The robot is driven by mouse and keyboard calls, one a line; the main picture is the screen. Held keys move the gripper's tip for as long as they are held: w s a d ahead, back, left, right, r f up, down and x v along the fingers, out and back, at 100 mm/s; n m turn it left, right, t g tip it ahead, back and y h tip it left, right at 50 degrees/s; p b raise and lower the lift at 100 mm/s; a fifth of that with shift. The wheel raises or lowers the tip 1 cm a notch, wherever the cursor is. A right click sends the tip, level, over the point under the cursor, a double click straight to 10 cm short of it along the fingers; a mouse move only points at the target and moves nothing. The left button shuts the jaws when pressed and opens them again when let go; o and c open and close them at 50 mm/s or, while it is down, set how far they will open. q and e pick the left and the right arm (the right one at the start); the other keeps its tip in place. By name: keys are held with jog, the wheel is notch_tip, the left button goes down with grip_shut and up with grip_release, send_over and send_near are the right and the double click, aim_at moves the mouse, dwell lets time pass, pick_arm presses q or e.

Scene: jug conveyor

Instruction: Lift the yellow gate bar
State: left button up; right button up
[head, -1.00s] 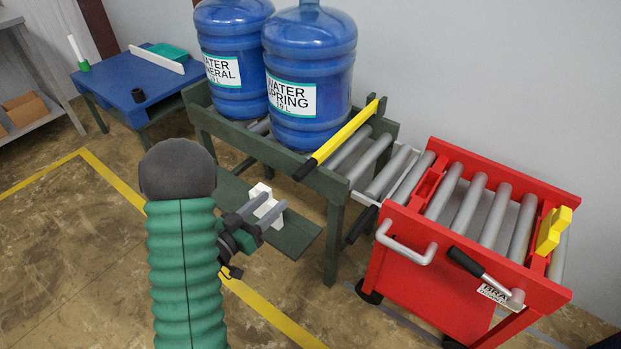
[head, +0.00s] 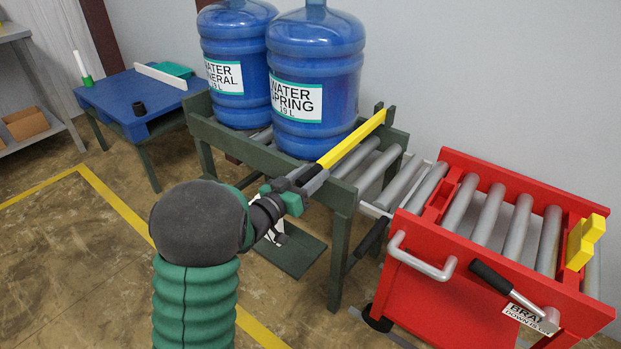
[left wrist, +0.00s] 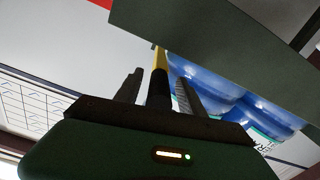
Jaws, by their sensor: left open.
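The yellow gate bar (head: 352,138) lies across the green roller conveyor (head: 341,189), in front of two blue water jugs, the nearer one marked spring (head: 315,80). My left gripper (head: 308,181) is at the bar's near end, where the black handle was visible. In the left wrist view, the bar (left wrist: 160,60) and its black handle (left wrist: 158,90) sit between the two open fingers (left wrist: 156,88). The fingers stand apart on either side of the handle; I cannot tell if either touches it. My right gripper is not in view.
A red roller cart (head: 440,262) with a black lever (head: 490,277) and yellow stop (head: 581,243) stands to the right of the conveyor. A blue table (head: 133,101) stands at the back left. Open floor lies at left.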

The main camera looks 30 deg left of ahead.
pick_arm(q)
jog(key=shift+c, duration=0.4)
grip_shut()
dwell(0.9)
